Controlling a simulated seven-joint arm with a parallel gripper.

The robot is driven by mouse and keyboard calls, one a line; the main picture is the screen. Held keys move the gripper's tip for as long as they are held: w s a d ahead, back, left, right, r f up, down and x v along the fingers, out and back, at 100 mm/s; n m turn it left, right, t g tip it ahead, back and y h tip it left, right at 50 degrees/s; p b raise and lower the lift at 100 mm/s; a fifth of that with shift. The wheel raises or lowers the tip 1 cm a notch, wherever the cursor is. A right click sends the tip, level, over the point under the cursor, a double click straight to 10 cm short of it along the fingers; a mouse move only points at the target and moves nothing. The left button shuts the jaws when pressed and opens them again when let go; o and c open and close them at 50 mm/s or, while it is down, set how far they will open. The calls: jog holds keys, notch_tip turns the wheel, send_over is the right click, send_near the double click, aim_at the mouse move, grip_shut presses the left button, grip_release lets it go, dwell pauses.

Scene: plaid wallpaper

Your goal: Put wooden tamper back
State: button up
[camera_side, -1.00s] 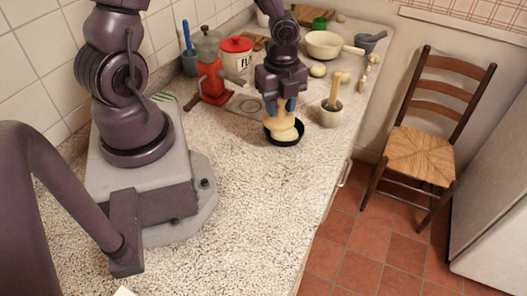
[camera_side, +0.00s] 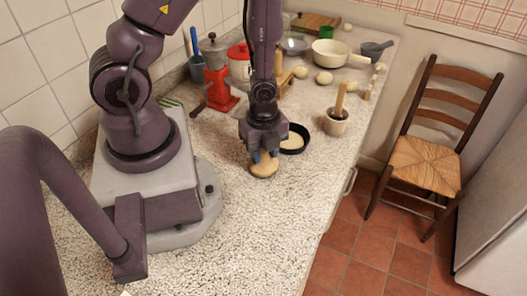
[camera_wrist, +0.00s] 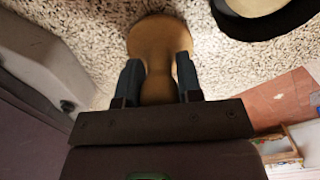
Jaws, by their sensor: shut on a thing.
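The wooden tamper (camera_side: 264,169) is light brown with a wide round foot. My gripper (camera_side: 264,156) is shut on its narrower neck, with the foot facing down. In the wrist view the tamper (camera_wrist: 157,45) stands between the two blue-grey fingers of my gripper (camera_wrist: 160,82). It is at or just above the speckled counter (camera_side: 235,215); I cannot tell whether it touches. The black pan (camera_side: 303,147) with a pale flat round of dough (camera_side: 292,140) is just behind and to the right, apart from the tamper. The pan also shows in the wrist view (camera_wrist: 262,28).
A mortar with a pestle (camera_side: 336,122) stands right of the pan, near the counter's right edge. A red grinder (camera_side: 219,88) and a red-lidded canister (camera_side: 239,62) stand behind left. Dough balls (camera_side: 324,77) and a cream saucepan (camera_side: 331,52) are further back. The front counter is clear.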

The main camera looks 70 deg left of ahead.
jog(key=shift+f, duration=0.25)
jog(key=shift+f, duration=0.1)
jog(key=o, duration=0.8)
jog(key=shift+o, duration=0.2)
notch_tip(320, 180, up, 13)
jog(key=shift+f, duration=0.2)
jog(key=s+d+r+n+t, duration=0.1)
jog(key=r+n+t, duration=0.1)
jog(key=r+n, duration=0.6)
jog(key=s+d+r+n+t, duration=0.2)
jog(key=r+n+t, duration=0.1)
jog(key=r+n, duration=0.5)
jog(key=shift+s+d+r+n+t, duration=0.15)
jog(key=shift+d+r+n+t, duration=0.15)
jog(key=shift+r, duration=1.55)
